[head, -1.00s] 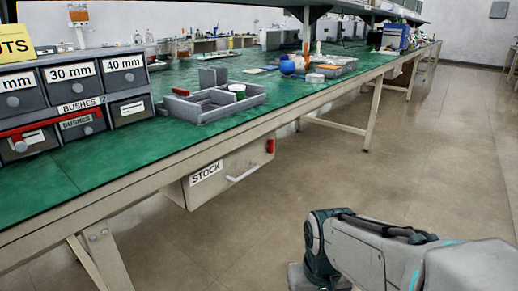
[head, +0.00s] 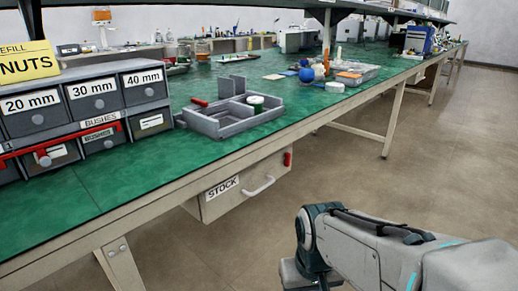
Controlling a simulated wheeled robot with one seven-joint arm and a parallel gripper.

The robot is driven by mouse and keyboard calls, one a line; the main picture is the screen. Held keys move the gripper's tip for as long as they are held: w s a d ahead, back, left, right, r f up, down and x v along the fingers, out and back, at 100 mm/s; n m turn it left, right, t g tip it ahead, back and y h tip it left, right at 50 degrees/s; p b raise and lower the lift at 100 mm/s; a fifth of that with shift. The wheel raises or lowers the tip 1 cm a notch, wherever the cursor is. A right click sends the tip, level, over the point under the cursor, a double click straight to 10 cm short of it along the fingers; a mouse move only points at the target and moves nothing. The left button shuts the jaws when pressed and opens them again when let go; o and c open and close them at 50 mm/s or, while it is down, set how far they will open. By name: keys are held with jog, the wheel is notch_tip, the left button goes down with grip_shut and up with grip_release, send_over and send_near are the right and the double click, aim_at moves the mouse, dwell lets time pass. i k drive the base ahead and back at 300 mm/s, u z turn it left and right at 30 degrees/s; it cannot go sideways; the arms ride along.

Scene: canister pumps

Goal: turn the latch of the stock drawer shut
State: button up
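The stock drawer (head: 231,203) hangs under the front edge of the green bench. It is a beige box with a white "STOCK" label and a pale bar handle (head: 259,187). A small red latch (head: 287,159) sits upright at the right end of its front. Whether the latch is engaged cannot be told at this size. My arm comes in from the lower right, in front of the bench and apart from the drawer. My gripper's fingers are not visible; the arm's end runs out at the bottom edge of the head view.
The green bench top (head: 130,193) carries a grey divided tray (head: 225,121) and a drawer cabinet (head: 85,98) with a red bar. A bench leg (head: 119,262) stands left of the drawer, another (head: 394,122) farther right. The floor (head: 420,170) right of the bench is clear.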

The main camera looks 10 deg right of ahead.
aim_at(287, 160)
jog(key=u, duration=0.3)
jog(key=i, duration=0.9)
jog(key=z, duration=0.25)
